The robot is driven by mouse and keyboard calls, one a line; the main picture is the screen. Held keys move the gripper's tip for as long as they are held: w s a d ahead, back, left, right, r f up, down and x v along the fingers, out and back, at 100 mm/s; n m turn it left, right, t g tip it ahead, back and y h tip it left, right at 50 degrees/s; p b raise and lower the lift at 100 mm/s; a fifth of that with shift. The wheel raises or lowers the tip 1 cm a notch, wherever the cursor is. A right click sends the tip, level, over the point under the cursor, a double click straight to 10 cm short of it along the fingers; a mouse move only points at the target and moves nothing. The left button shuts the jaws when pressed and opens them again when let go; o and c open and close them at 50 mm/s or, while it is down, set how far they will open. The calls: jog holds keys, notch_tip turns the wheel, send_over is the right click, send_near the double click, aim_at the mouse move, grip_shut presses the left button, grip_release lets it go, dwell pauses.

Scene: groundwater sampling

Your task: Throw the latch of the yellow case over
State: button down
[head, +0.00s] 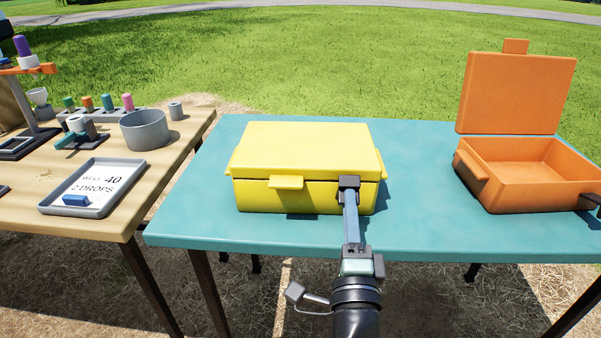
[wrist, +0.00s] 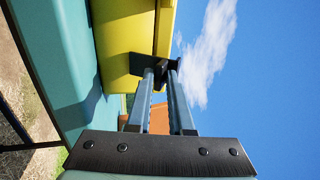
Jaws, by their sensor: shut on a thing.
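The yellow case (head: 305,150) stands on the teal table with its lid down. A yellow handle tab (head: 286,182) sticks out at the middle of its front. A dark latch (head: 349,182) sits on the front near the right corner, at the lid seam. My gripper (head: 350,192) reaches it from the front and is shut on it. In the wrist view, the fingertips of my gripper (wrist: 165,68) close around part of the dark latch (wrist: 148,65) against the yellow case (wrist: 118,40). The fingers partly hide the latch, so its exact position is hard to tell.
An open orange case (head: 530,170) stands on the teal table (head: 420,225) at right, with clear tabletop between the cases. A wooden table (head: 60,220) at left holds a grey bowl (head: 145,129), a labelled tray (head: 92,187) and several small bottles.

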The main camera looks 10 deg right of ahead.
notch_tip(320, 180, down, 3)
jog(key=shift+w+r+b, duration=0.1)
jog(key=shift+r+b, duration=0.1)
jog(key=shift+b, duration=0.75)
jog(key=shift+f+b, duration=0.15)
jog(key=shift+b, duration=0.85)
jog(key=t+b, duration=0.1)
jog(key=b, duration=0.3)
jog(key=shift+a+f, duration=0.1)
jog(key=shift+f, duration=0.25)
jog(key=shift+f+b, duration=0.15)
jog(key=shift+b, duration=0.35)
jog(key=shift+t+b, duration=0.3)
jog(key=shift+b, duration=0.3)
jog(key=shift+s+r, duration=0.2)
jog(key=shift+w+f+t+h+b, duration=0.15)
jog(key=shift+f+t+b, duration=0.2)
jog(key=shift+b, duration=1)
jog(key=shift+f+t+h+b, duration=0.15)
jog(key=shift+f+b, duration=0.3)
jog(key=shift+b, duration=0.9)
